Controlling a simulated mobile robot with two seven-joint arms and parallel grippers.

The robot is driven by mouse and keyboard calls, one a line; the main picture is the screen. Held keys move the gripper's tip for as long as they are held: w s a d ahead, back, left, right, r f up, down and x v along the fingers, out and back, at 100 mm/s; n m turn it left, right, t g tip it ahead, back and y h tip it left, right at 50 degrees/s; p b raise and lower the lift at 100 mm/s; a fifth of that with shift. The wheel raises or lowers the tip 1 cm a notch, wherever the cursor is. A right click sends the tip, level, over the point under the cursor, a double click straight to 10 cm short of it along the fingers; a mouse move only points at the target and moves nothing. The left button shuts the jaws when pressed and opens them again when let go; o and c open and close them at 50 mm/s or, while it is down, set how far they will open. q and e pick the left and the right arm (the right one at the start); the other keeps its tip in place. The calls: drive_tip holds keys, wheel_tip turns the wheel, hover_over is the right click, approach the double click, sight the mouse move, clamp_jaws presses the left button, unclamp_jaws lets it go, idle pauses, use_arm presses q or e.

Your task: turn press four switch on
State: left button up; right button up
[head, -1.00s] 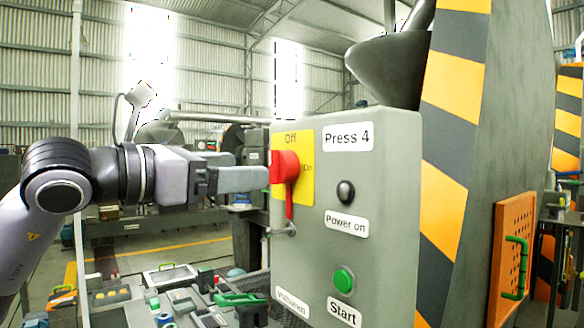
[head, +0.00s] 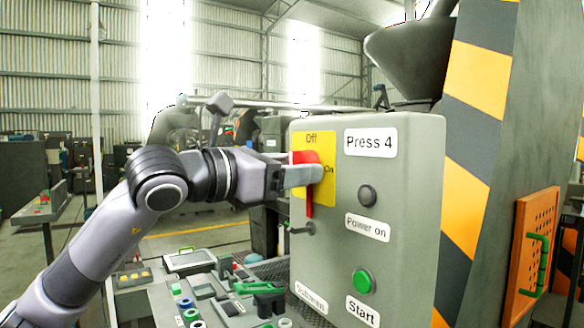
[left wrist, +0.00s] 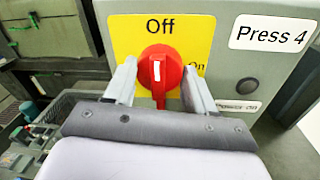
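The red rotary switch (head: 309,202) sits on a yellow plate (head: 328,150) marked Off at the top and On at the right, on the grey Press 4 box (head: 415,200). Its handle hangs downward in the head view. In the left wrist view the red knob (left wrist: 158,72) shows a white mark at its centre. My left gripper (head: 318,174) is at the switch, and its near finger covers part of it. In the left wrist view its two fingers (left wrist: 159,88) stand apart on either side of the knob. Firm contact cannot be told. My right gripper is not in view.
Right of the switch are a black Power on button (head: 367,195) and a green Start button (head: 362,281). A table with several small parts (head: 215,295) lies below left. A striped machine column (head: 478,130) stands right of the box.

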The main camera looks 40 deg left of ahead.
use_arm(q)
drive_tip(key=c, duration=0.3)
drive_tip(key=m+b, duration=0.2)
drive_tip(key=m, duration=0.1)
drive_tip(key=shift+f+m, duration=0.15)
drive_tip(key=shift+m, duration=0.25)
drive_tip(key=m+b, duration=0.1)
drive_tip(key=m, duration=0.2)
drive_tip(key=shift+m, duration=1.4)
drive_tip(key=m, duration=0.3)
drive_tip(key=shift+a+m+h+b, duration=0.1)
drive_tip(key=shift+m+h+b, duration=0.2)
drive_tip(key=shift+m+h, duration=0.6)
drive_tip(key=shift+m, duration=2.3)
